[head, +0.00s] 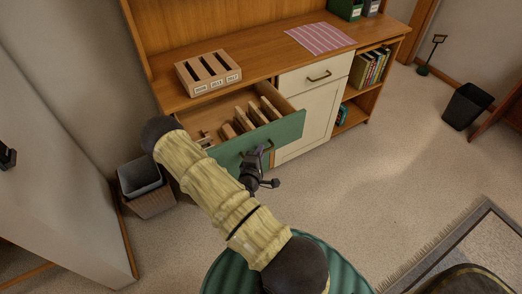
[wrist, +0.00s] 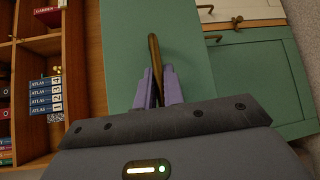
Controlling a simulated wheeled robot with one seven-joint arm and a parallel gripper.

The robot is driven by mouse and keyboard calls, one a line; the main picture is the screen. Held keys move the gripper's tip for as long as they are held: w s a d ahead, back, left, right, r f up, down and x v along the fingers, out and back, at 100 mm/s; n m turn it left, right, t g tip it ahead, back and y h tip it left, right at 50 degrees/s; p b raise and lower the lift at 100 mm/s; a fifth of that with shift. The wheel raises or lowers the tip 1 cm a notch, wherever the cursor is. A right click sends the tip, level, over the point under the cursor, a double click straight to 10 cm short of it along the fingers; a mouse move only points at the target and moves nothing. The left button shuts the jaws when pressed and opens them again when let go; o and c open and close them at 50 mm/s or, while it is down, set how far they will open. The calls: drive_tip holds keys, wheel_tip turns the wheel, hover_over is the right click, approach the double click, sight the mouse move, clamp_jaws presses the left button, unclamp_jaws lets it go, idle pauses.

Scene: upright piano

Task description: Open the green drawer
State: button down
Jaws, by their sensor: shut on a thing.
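The green drawer (head: 281,131) stands pulled out from the wooden cabinet in the head view, with its inside and several wooden pieces showing. Its green front (wrist: 122,45) also fills the middle of the wrist view. My gripper (head: 258,153) is at the drawer front. In the wrist view, the purple fingers of my gripper (wrist: 156,88) are shut on the brass handle (wrist: 154,52), one finger on each side of the bar. The part of the handle between the fingers is partly hidden.
A cream drawer (head: 315,74) beside it is shut. A slotted wooden box (head: 208,75) and a striped cloth (head: 321,38) lie on the cabinet top. A grey bin (head: 141,176) stands at the left.

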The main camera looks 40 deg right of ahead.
drive_tip(key=c, duration=1.5)
unclamp_jaws()
drive_tip(key=shift+a, duration=0.1)
drive_tip(key=p+v, duration=0.1)
drive_tip(key=v, duration=1.6)
drive_tip(key=shift+s+r, duration=0.1)
drive_tip(key=shift+s, duration=0.05)
